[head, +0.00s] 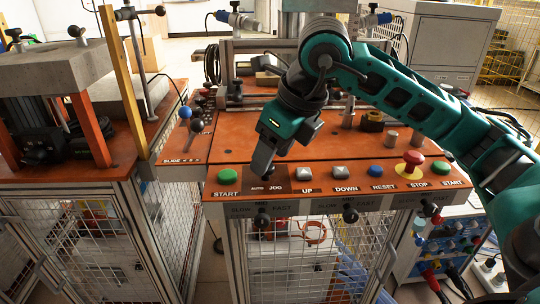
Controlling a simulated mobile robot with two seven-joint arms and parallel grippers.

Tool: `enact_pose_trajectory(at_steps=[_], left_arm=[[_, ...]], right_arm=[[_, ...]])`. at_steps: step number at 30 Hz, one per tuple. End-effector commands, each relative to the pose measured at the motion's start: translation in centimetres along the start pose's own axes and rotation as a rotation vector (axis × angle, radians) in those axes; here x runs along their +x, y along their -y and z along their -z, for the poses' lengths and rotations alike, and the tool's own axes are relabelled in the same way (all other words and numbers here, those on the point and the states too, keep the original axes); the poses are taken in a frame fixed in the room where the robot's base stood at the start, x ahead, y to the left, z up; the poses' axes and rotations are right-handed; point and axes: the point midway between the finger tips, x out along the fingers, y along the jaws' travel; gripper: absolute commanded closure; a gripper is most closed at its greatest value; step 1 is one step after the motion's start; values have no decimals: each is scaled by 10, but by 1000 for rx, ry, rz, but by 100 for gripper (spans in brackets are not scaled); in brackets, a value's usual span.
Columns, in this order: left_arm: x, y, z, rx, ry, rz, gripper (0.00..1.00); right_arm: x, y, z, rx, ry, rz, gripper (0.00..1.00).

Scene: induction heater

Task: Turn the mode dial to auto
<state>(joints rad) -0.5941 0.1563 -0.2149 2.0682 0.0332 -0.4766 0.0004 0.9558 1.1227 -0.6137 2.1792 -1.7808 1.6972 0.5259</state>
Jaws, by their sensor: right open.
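The orange control panel (230,196) has a label strip along its front edge. The labels AUTO (257,188) and JOG (275,188) sit side by side, right of the left green START button (228,176). My right gripper (264,166) points down just behind these labels, at the mode dial's place. Its dark fingers cover the dial, so I cannot tell the dial's setting or whether the fingers touch it. The jaws are open. My left gripper is not in view.
Right of the gripper are grey UP (307,173) and DOWN (340,173) buttons, a blue RESET button (376,171) and a red STOP button (412,160). Black knobs (262,219) are on the front below. A lever with a blue ball (185,112) stands at the left.

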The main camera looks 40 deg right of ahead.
Motion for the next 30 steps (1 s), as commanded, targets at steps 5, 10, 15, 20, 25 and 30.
enact_pose_trajectory(at_steps=[5, 10, 15, 20, 25, 30], left_arm=[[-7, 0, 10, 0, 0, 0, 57], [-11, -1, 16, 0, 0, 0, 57], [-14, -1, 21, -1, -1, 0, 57], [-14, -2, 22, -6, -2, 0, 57], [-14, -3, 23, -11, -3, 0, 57], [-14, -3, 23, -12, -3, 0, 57]], right_arm=[[-44, 0, -2, 1, 6, 3, 41], [-79, 0, -2, 0, 5, 3, 41], [-102, 0, -1, 1, 3, 2, 41], [-109, 0, 0, 1, 0, 0, 41], [-109, 0, 0, 1, 0, 1, 41], [-109, 0, 0, 1, 0, 1, 41]])
